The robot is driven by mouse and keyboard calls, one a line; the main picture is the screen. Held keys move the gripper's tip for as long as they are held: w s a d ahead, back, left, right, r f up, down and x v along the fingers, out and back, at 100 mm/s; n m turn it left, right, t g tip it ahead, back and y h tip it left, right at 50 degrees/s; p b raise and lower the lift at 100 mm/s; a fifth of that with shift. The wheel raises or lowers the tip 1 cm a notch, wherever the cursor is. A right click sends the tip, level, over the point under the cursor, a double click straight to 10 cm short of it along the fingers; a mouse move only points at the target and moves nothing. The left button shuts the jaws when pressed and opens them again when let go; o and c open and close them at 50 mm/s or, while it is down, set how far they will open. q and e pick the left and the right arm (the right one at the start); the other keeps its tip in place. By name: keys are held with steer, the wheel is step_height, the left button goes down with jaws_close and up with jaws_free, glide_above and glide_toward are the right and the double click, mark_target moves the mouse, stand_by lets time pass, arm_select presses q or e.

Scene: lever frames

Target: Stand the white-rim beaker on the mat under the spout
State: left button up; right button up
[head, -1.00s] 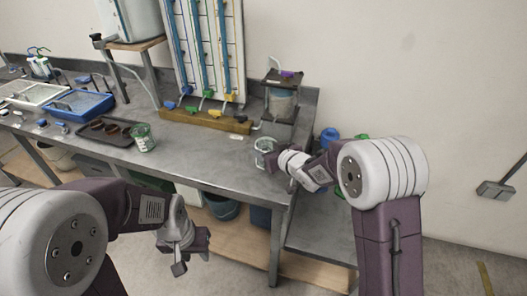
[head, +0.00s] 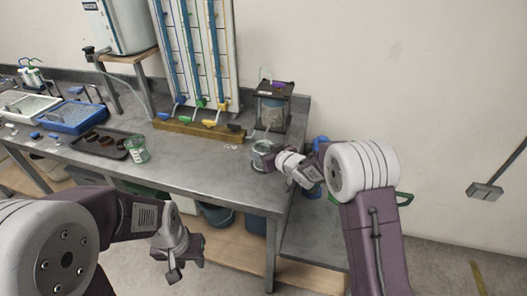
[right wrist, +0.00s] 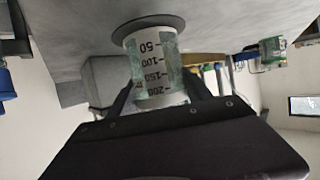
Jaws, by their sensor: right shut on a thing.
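The white-rim beaker (head: 262,148) is a clear cup with dark graduations. It stands out at the right end of the bench in the head view. In the right wrist view the beaker (right wrist: 155,70) appears upside down between the fingers. My right gripper (head: 277,160) is shut on it from the right side. The beaker's base overlaps a dark round mat (right wrist: 128,30); I cannot tell whether it touches. My left gripper (head: 186,267) is empty and open in front of the bench.
A dark-framed stand with a clear vessel (head: 272,112) is just behind the beaker. A greenish second beaker (head: 137,150) is beside a dark tray (head: 112,151) further left. A wooden block with coloured taps (head: 190,127) runs along the back. The bench front between the beakers is clear.

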steer(key=shift+f, duration=0.25)
steer(key=o, duration=1.4)
steer(key=v, duration=0.9)
